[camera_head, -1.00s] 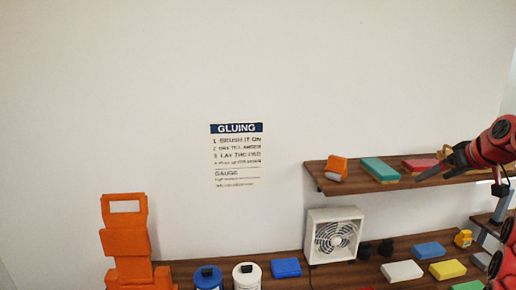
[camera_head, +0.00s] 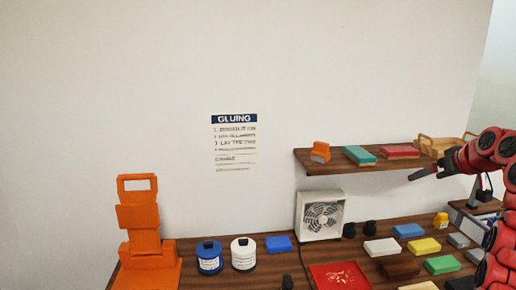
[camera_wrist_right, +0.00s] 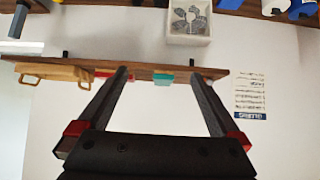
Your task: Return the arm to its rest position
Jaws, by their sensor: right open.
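My right arm is red and comes in from the right edge of the head view. Its gripper (camera_head: 424,173) is in front of the right part of the wall shelf (camera_head: 345,165). In the right wrist view the two dark fingers of the right gripper (camera_wrist_right: 160,82) are spread apart with nothing between them. The shelf (camera_wrist_right: 145,73) shows upside down behind the fingers there. My left gripper is in neither view.
The counter (camera_head: 190,255) holds an orange stand (camera_head: 141,225), a blue jar (camera_head: 209,258), a white jar (camera_head: 243,255), a white fan (camera_head: 321,216), a red tray (camera_head: 340,277) and several coloured blocks. A wooden tray (camera_head: 440,146) sits on the shelf's right end.

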